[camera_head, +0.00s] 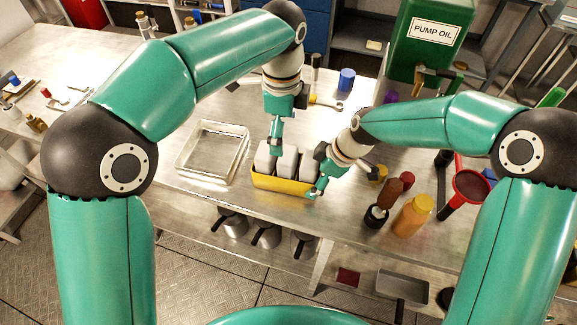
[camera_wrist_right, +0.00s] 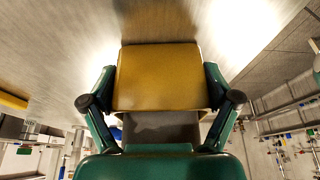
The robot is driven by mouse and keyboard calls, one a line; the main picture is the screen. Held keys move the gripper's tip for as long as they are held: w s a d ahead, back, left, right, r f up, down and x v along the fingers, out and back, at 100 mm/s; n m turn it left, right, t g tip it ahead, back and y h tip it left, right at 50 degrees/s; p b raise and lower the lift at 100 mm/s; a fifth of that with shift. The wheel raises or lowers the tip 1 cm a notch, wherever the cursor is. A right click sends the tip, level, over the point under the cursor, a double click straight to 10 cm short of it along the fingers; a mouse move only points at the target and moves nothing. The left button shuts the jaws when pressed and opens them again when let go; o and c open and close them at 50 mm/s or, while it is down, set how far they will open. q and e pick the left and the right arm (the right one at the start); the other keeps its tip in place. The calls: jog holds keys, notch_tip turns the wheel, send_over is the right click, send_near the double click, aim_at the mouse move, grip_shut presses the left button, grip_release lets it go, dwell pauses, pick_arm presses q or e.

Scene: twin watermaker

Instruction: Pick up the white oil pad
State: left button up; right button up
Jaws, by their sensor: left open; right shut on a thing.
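White blocks, which look like the oil pads, stand upright side by side in a yellow bin (camera_head: 283,185) on the steel bench. The left one (camera_head: 265,163) and the middle one (camera_head: 287,163) show beside my left gripper (camera_head: 276,148), which is open and points down at them from above. I cannot tell whether it touches them. Another white block (camera_head: 307,168) is partly hidden by my right gripper (camera_head: 316,188). The right gripper is shut on the bin's right end. In the right wrist view, the yellow bin (camera_wrist_right: 157,78) fills the space between its fingers.
An orange bottle (camera_head: 412,216), a brown-handled tool (camera_head: 382,203) and a red funnel (camera_head: 470,187) stand to the right. A green pump oil can (camera_head: 428,42) is behind. A blue cup (camera_head: 346,79) stands at the back.

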aim_at(285, 153)
pick_arm(q)
jog(key=f, duration=0.9)
jog(key=shift+w+d, duration=0.1)
jog(key=shift+w, duration=0.2)
jog(key=c, duration=1)
jog(key=shift+c, duration=0.2)
jog(key=shift+r, duration=0.1)
notch_tip(285, 153, up, 18)
jog(key=o, duration=0.3)
jog(key=shift+c, duration=1.9)
pick_arm(e)
jog(key=o, duration=0.9)
